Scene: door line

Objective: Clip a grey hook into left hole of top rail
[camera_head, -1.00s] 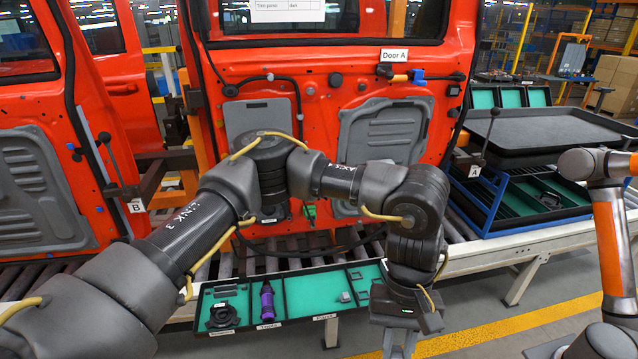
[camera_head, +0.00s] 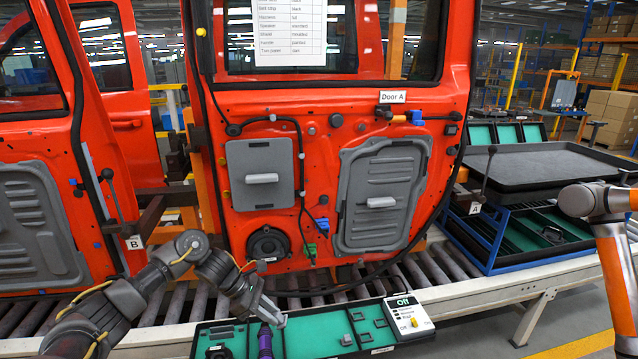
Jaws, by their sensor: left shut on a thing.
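The orange-red door (camera_head: 330,190), labelled Door A, stands in the middle of the head view. Its top rail (camera_head: 290,98) runs under the window, with small round spots below it; I cannot tell which is the left hole. My left gripper (camera_head: 279,318) is low, in front of the door and over the parts tray, close to a purple tool (camera_head: 265,341). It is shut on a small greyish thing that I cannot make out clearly. Small grey parts (camera_head: 357,315) sit in the tray's right compartments. My right arm shows at the right edge; its gripper is out of view.
The parts tray (camera_head: 325,352) stands at the front, with a control box marked Off (camera_head: 408,318) at its right end. The door carries grey panels (camera_head: 384,195), a speaker (camera_head: 268,245) and cables. Rollers (camera_head: 170,312) run below it. A black tray (camera_head: 560,165) stands right.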

